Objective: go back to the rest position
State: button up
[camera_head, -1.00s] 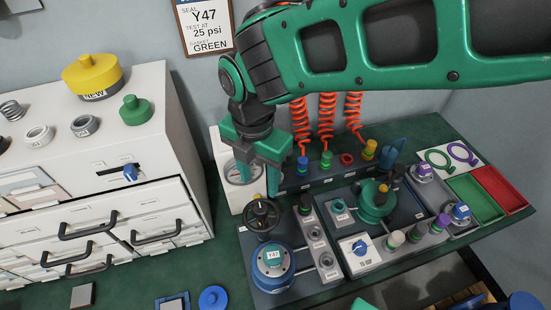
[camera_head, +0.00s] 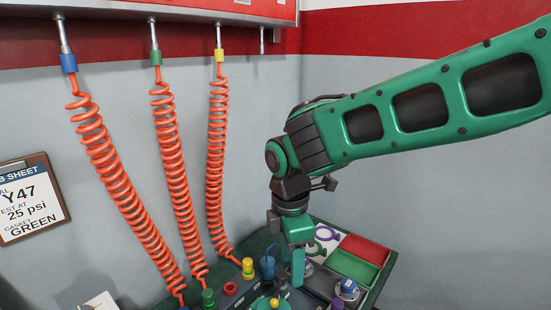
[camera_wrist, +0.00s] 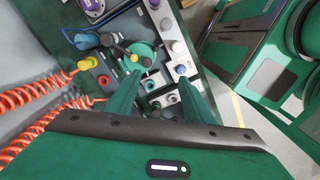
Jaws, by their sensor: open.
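My gripper (camera_head: 298,280) hangs over the bench at the lower middle of the head view, fingers pointing down. In the wrist view its two green fingers (camera_wrist: 160,84) stand apart with nothing held between them. Below them lie a green round fixture (camera_wrist: 143,54) and small parts on the test panel. How high the fingertips are above these parts is hard to tell. My green arm reaches in from the right of the head view.
Coiled orange hoses (camera_head: 118,175) hang left of my gripper. A yellow-topped fitting (camera_head: 248,267) and a blue part (camera_head: 267,266) stand close beside it. Green (camera_head: 354,267) and red (camera_head: 366,248) trays lie to the right. A clipboard (camera_head: 32,200) hangs at left.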

jog(key=s+d+r+m, duration=0.1)
jog(key=d+m, duration=0.5)
jog(key=d, duration=0.6)
jog(key=s+d+r+m, duration=0.1)
jog(key=s+d+m, duration=0.1)
jog(key=d+m, duration=0.75)
jog(key=s+d+f+m, duration=0.2)
jog(key=s+d+m, duration=1)
jog(key=s+d, duration=0.4)
jog(key=shift+y, duration=0.3)
jog(key=shift+w, duration=0.1)
jog(key=c, duration=0.4)
